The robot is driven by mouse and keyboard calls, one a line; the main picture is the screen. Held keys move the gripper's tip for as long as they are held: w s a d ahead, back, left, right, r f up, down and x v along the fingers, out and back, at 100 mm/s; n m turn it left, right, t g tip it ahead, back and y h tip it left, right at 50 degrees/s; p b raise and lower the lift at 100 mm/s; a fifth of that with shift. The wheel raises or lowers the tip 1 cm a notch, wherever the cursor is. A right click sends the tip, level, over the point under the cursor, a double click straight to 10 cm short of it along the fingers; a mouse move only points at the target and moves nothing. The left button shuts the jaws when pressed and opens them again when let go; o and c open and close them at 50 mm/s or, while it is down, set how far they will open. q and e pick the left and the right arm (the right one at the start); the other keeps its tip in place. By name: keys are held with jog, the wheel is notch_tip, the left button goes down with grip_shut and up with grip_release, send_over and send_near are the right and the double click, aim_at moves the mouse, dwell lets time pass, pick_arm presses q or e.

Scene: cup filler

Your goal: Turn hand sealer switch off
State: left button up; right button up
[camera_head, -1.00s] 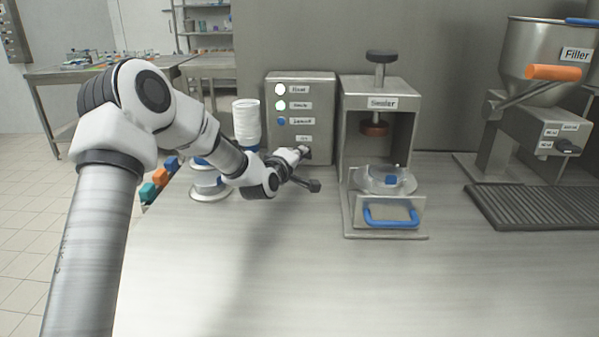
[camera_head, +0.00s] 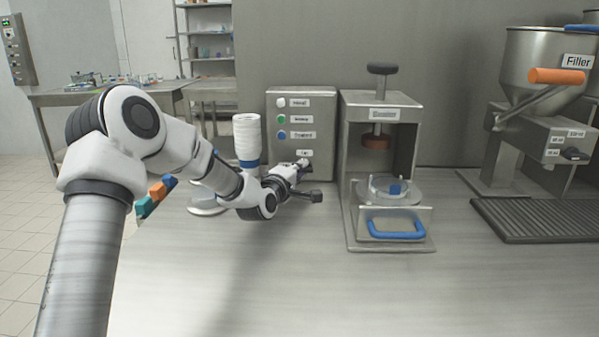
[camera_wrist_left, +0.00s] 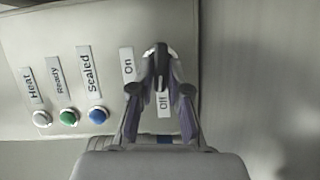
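The hand sealer's control box (camera_head: 323,132) stands at the back of the bench, left of the sealer press (camera_head: 390,107). In the left wrist view its panel (camera_wrist_left: 105,28) shows Heat, Ready and Sealed lights and On and Off labels. The dark switch handle (camera_wrist_left: 161,72) points along the picture's vertical, its lower end toward the Off label (camera_wrist_left: 164,103). My left gripper (camera_head: 300,168) is at the box's lower right. In the left wrist view its fingers (camera_wrist_left: 162,58) close in on both sides of the switch. Their exact contact is partly hidden.
A stack of white cups (camera_head: 247,135) stands left of the box. The filler (camera_head: 535,125) and a dark ribbed tray (camera_head: 535,218) are at the right. The front of the bench (camera_head: 300,290) is clear.

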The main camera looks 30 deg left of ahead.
pick_arm(q)
jog(key=shift+o, duration=0.7)
jog(key=s, duration=0.4)
jog(key=s+d, duration=0.1)
jog(key=s, duration=0.3)
jog(key=s+d, duration=0.1)
jog(key=s, duration=0.2)
jog(key=shift+s+r, duration=0.2)
jog(key=shift+s, duration=0.2)
